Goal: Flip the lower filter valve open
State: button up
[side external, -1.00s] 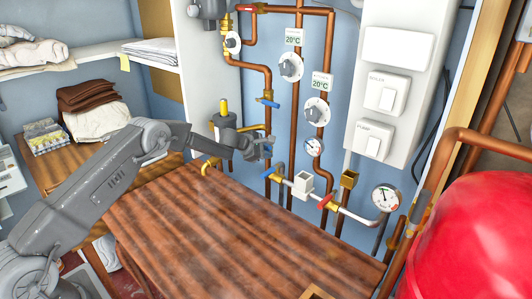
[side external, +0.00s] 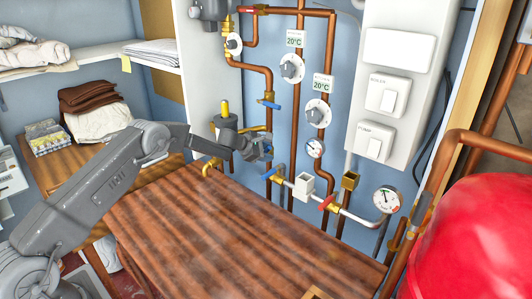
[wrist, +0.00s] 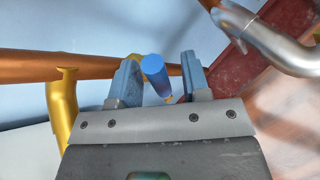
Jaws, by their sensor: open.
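A silver pipe run holds a white filter block (side external: 303,184) between a blue-handled valve (side external: 268,174) on its left and a red-handled valve (side external: 327,203) on its right. The picture does not label which is the lower filter valve. My gripper (side external: 266,149) is just above the blue-handled valve, near the copper pipe. In the wrist view my gripper (wrist: 160,78) is open, and a blue handle (wrist: 154,72) stands between its two fingers with its end facing the camera. I see a gap on the right side; contact on the left is unclear.
Another blue valve handle (side external: 268,104) sits higher on the copper pipe. A brass pipe (wrist: 62,110) and a copper pipe (wrist: 60,64) run close to the fingers. A pressure gauge (side external: 386,199) and red tank (side external: 470,240) stand right. The wooden tabletop (side external: 230,240) is clear.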

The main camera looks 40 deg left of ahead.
notch_tip(320, 180, up, 9)
jog(key=s, duration=0.2)
jog(key=shift+s+a+f, duration=0.15)
jog(key=shift+s+a, duration=0.05)
jog(key=shift+a, duration=0.2)
jog(key=shift+f, duration=0.1)
